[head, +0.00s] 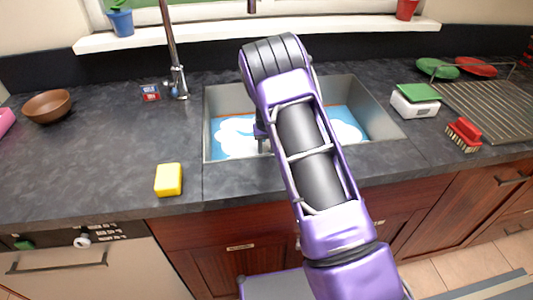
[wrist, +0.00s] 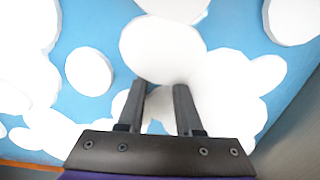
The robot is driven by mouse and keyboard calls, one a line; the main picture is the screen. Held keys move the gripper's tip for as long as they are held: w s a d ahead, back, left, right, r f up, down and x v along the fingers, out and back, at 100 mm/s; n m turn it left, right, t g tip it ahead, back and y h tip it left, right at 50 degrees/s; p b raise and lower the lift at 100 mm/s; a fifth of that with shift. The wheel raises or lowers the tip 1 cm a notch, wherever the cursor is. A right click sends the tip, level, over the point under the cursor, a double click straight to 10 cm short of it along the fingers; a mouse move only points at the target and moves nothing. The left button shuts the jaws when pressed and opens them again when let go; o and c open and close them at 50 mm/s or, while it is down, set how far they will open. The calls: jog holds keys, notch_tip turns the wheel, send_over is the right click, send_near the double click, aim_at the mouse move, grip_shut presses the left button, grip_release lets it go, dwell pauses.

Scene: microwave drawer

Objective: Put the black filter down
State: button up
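I cannot make out a black filter in either view. My gripper (wrist: 160,90) points down over a blue surface with white cloud shapes. Its two dark fingers stand apart, and only the blue and white surface shows between them, so it is open and empty. In the head view, my purple and black arm reaches over the sink (head: 216,102). A small part of the gripper (head: 262,138) shows beside the arm, inside the sink outline. The arm hides the middle of the sink and its front edge.
A yellow sponge (head: 168,180) lies on the counter (head: 110,150) front left of the sink. A faucet (head: 177,75) stands behind it. A brown bowl (head: 47,106) is far left. A scale (head: 415,100), red brush (head: 463,134) and drying rack (head: 490,105) stand at right. The left counter has free room.

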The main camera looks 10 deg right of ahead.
jog(key=o, duration=0.4)
jog(key=shift+o, duration=0.2)
notch_tip(320, 180, up, 12)
jog(key=p, duration=0.1)
jog(key=shift+r, duration=0.15)
dwell(0.4)
